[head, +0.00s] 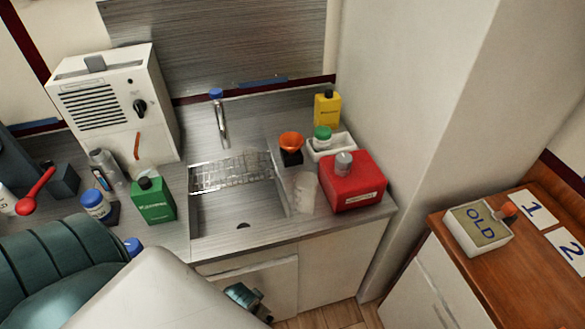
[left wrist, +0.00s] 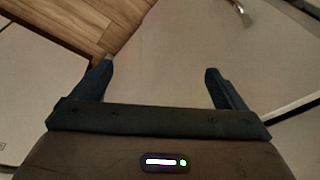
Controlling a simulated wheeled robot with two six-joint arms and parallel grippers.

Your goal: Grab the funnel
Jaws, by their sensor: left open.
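The orange funnel (head: 291,141) sits mouth up on a small black holder (head: 291,157) on the counter, right of the sink in the head view. My left gripper (left wrist: 157,69) is open and empty in the left wrist view, above the floor and pale cabinet fronts. In the head view, my left arm fills the lower left, and dark gripper parts show low in front of the sink cabinet, below and apart from the funnel. The funnel is not in the left wrist view. My right gripper is in neither view.
A red canister (head: 352,182), a clear beaker (head: 305,192), a white tray (head: 342,146) with a green-capped jar, and a yellow bottle (head: 327,108) crowd the funnel's right side. The sink (head: 238,212) and tap (head: 221,120) are to its left.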

